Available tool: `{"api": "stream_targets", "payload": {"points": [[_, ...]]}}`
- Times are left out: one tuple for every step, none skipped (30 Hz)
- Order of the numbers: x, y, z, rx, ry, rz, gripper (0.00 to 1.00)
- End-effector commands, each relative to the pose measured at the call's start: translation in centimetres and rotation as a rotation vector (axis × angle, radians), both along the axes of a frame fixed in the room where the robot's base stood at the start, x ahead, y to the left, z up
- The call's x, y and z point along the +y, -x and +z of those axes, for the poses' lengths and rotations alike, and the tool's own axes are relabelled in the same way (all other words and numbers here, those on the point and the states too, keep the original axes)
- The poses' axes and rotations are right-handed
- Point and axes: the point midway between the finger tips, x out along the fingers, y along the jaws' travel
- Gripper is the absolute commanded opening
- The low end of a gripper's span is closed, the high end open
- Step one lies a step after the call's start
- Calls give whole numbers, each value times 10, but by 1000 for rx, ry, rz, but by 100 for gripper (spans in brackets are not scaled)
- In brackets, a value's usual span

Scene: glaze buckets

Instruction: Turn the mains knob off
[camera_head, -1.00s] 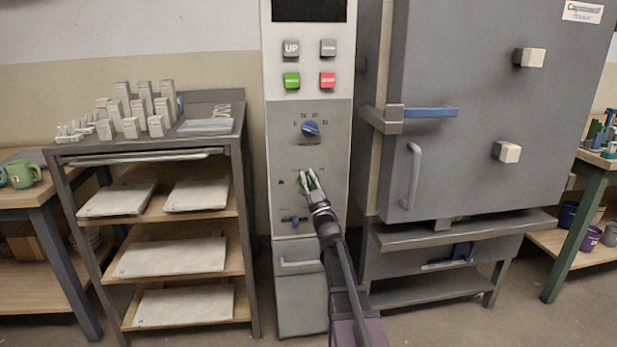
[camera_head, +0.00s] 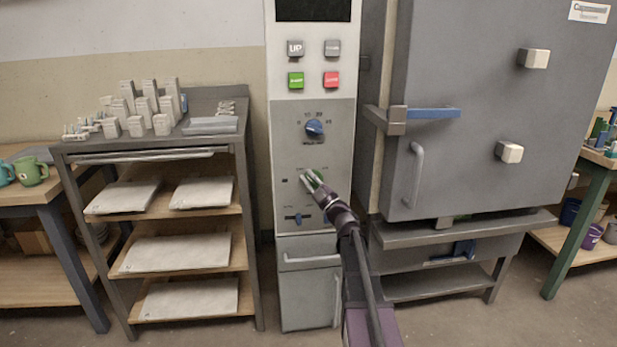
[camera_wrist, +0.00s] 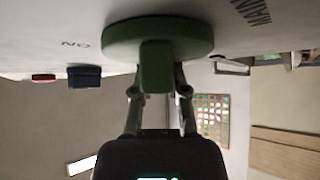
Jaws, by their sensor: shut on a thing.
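The green mains knob (camera_head: 318,175) sits on the lower grey panel of the control cabinet, partly hidden by my gripper in the head view. In the wrist view the green knob (camera_wrist: 155,62) shows as a round disc with a raised grip bar. My gripper (camera_head: 313,183) reaches up to the panel from below right. In the wrist view its fingers (camera_wrist: 157,85) stand on both sides of the bar, shut on it. An "ON" label and part of a "MAIN" label show upside down beside the disc. The knob's pointer setting cannot be read.
A blue dial (camera_head: 314,128) sits above the knob, and a blue slider switch (camera_head: 293,217) is below left. Green, red and grey buttons are higher up. The kiln door (camera_head: 480,110) with its handle stands close right. A shelf rack (camera_head: 249,200) stands left.

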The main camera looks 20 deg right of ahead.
Motion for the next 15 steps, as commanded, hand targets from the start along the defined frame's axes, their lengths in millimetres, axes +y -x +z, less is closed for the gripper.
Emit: {"api": "stream_targets", "payload": {"points": [[-2,-2,0,2,0,-3,0],[-2,-2,0,2,0,-3,0],[-2,-2,0,2,0,-3,0],[-2,-2,0,2,0,-4,0],[-2,-2,0,2,0,-4,0],[-1,-2,0,2,0,-4,0],[-2,-2,0,2,0,-4,0],[-1,-2,0,2,0,-4,22],[-1,-2,0,2,0,-4,34],[-1,-2,0,2,0,-4,43],[-1,-2,0,2,0,-4,52],[-1,-2,0,2,0,-4,54],[-1,-2,0,2,0,-4,54],[-1,-2,0,2,0,-4,54],[-1,-2,0,2,0,-4,54]]}}
